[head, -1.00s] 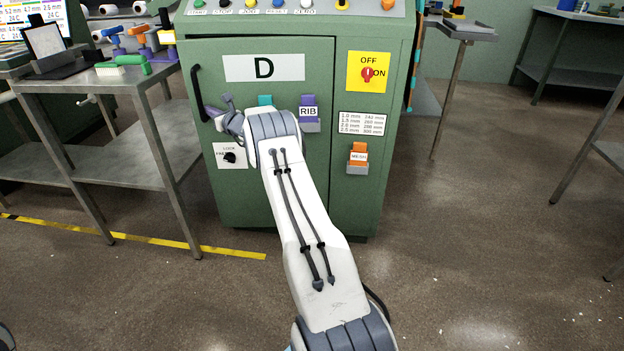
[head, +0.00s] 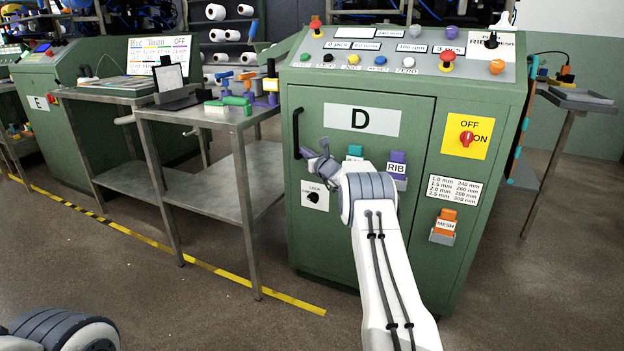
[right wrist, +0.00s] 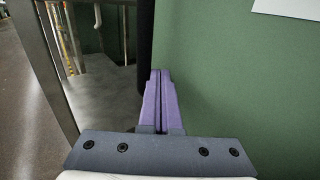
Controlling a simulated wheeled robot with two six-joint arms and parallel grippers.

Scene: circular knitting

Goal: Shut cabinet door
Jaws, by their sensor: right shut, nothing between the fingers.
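The green cabinet marked D has a door (head: 375,230) with a black upright handle (head: 297,133) at its left edge. The door looks flush with the cabinet front, though a small gap could not be told. My right gripper (head: 322,160) is beside the handle, to its lower right, in front of the door. In the right wrist view its purple fingers (right wrist: 158,85) are shut with nothing between them. The dark handle (right wrist: 146,45) stands just beyond their tips, and the green door face (right wrist: 235,90) fills the right side. Contact cannot be told. My left gripper is out of view.
A lock switch (head: 313,197) sits low on the door, and the RIB holder (head: 397,170) is right of my gripper. A red knob (head: 467,138) is on the yellow plate. A metal table (head: 225,117) with tools stands close at the left. Open floor lies in front.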

